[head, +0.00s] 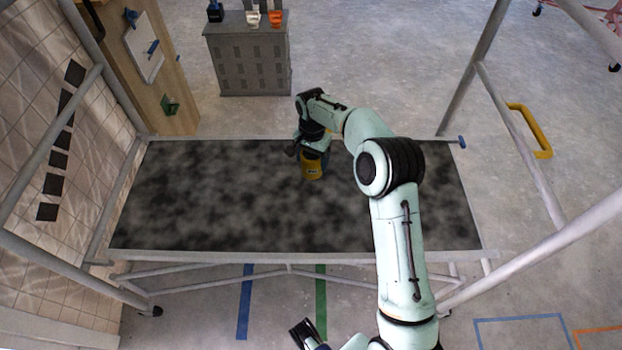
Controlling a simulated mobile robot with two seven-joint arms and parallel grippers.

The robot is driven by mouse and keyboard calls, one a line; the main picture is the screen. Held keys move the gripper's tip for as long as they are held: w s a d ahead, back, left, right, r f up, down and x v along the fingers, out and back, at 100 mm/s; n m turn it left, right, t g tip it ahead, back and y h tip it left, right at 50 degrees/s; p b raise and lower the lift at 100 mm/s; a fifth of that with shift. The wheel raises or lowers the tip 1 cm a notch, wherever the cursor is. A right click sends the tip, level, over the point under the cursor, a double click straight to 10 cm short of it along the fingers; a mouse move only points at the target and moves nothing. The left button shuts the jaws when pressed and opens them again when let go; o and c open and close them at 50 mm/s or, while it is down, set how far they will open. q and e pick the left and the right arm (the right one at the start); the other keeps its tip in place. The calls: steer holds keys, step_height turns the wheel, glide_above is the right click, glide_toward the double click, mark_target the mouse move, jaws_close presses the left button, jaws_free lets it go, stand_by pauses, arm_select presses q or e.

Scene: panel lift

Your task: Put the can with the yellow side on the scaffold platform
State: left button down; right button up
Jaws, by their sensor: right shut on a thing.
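The can with the yellow side (313,168) is at the middle of the scaffold platform (220,205), toward its far half. My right gripper (312,150) is shut on the can from above, and the wrist hides the can's upper part. I cannot tell whether the can touches the dark, mottled platform or is just above it. My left gripper (303,333) shows only in part at the bottom edge, low and in front of the platform; its fingers are not clear.
Pale scaffold rails frame the platform at left and right (470,90). A grey cabinet (250,60) with small items on top stands behind it. A wooden board (150,70) and a tiled wall (40,110) are at left. The platform's left and right parts are clear.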

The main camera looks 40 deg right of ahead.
step_height(320, 180, down, 10)
steer(key=shift+w+r+b, duration=0.1)
steer(key=shift+b, duration=0.3)
steer(key=o, duration=1.2)
steer(key=shift+o, duration=0.2)
step_height(320, 180, up, 12)
steer(key=shift+p, duration=0.6)
